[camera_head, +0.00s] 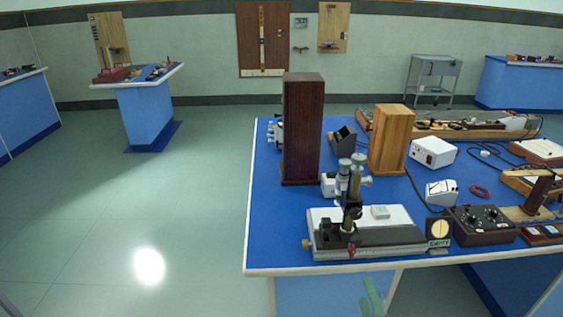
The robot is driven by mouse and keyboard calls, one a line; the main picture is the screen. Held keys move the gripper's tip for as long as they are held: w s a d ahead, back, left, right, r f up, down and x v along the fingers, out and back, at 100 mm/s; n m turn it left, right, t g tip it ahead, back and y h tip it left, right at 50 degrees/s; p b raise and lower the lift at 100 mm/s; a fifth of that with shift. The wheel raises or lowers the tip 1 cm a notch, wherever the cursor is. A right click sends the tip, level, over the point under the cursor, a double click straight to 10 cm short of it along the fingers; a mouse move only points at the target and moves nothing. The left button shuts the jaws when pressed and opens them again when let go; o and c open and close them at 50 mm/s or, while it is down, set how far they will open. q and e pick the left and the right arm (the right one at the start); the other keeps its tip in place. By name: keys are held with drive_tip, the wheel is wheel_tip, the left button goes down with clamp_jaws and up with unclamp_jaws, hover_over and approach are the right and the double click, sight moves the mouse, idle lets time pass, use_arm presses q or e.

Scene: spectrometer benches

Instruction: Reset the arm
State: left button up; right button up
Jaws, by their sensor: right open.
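My right gripper (371,298) shows as a small green shape at the bottom edge of the head view, right of centre. It is low, in front of the near side of the blue-topped bench (262,225) and below its top edge. It is open, and I see nothing between its fingers. Most of my right arm is outside the picture. My left gripper and left arm are not in view.
A microscope-like instrument on a white and grey base (400,240) stands near the bench's front edge. Behind it are a tall dark wooden block (302,130), a lighter wooden block (390,140) and white boxes (433,152). The floor (130,220) on the left is clear.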

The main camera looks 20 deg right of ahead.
drive_tip(key=s+a+f+n+g+y, duration=0.6)
drive_tip(key=s+a+f+n, duration=0.7)
drive_tip(key=n, duration=0.9)
drive_tip(key=shift+s+a+f+n+g, duration=0.2)
drive_tip(key=shift+a+f+n+g, duration=0.25)
drive_tip(key=shift+a+g, duration=0.55)
drive_tip(key=shift+d, duration=0.3)
